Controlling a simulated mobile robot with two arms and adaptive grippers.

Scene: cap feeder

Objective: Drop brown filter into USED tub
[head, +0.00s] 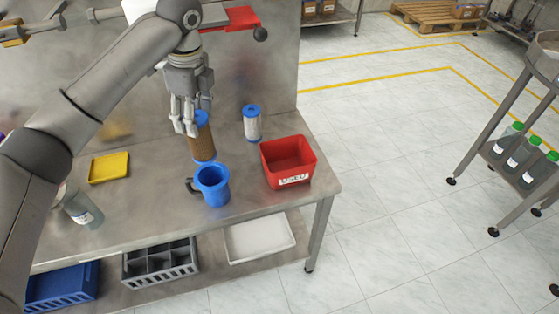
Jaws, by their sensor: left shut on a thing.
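The brown filter (202,143) has blue end caps and stands upright in the grip of my left gripper (191,127). The fingers are shut around its upper part. It is above and behind the blue housing cup (212,188) in the picture; I cannot tell how high its lower end is above the table. The red USED tub (288,164) stands at the right end of the metal table, open and looking empty, its white label facing me. A white filter (252,124) with a blue cap stands behind the tub's left side. My right gripper is out of view.
A yellow tray (109,168) lies on the table (150,207) at left, with a clear bottle (83,211) partly behind my arm. A red handle (238,19) juts out at the top. The lower shelf holds a white tray (259,238), a grey divided crate (160,264) and a blue crate (62,287).

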